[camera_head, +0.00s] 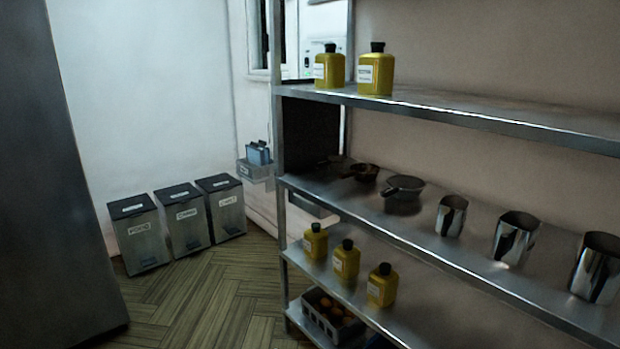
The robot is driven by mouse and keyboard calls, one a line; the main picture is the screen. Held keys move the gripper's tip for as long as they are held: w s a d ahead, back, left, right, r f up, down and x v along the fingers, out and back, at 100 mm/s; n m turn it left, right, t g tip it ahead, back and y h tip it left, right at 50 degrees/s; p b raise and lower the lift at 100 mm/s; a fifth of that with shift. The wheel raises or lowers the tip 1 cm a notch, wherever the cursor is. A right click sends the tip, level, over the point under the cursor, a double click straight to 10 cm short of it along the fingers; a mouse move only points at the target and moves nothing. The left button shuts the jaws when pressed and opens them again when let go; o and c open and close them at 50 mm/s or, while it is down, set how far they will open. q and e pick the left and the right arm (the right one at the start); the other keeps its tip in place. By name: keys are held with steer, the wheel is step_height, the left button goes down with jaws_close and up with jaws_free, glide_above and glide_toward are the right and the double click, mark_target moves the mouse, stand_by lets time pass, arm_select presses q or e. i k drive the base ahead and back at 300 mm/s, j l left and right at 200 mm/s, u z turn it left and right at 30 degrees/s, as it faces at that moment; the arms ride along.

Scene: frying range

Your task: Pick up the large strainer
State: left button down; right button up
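Two dark bowl-shaped items with handles stand on the middle shelf (470,258) of a metal rack. The larger one (404,196) looks like the large strainer, but its mesh is too dark to make out. Its short handle points left. The smaller, brownish one (364,173) sits behind it to the left, close to the rack's far end, with its handle toward the left. Neither of my grippers is in view, and nothing touches these items.
Steel cups (516,238) stand to the right on the same shelf. Yellow bottles (375,70) stand on the shelves above and below. A crate (330,318) is at the bottom. Labelled bins (180,218) line the wall. A dark tall panel (45,180) is at left. The floor (215,295) between is clear.

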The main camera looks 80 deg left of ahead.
mark_target(400, 191)
steer(key=j+u, duration=0.15)
steer(key=u, duration=0.25)
steer(key=j+u, duration=0.15)
steer(key=u, duration=0.3)
steer(key=i+j+u, duration=0.1)
steer(key=u, duration=0.3)
steer(key=j+u, duration=0.15)
steer(key=u, duration=0.25)
steer(key=i+u, duration=0.15)
steer(key=u, duration=0.3)
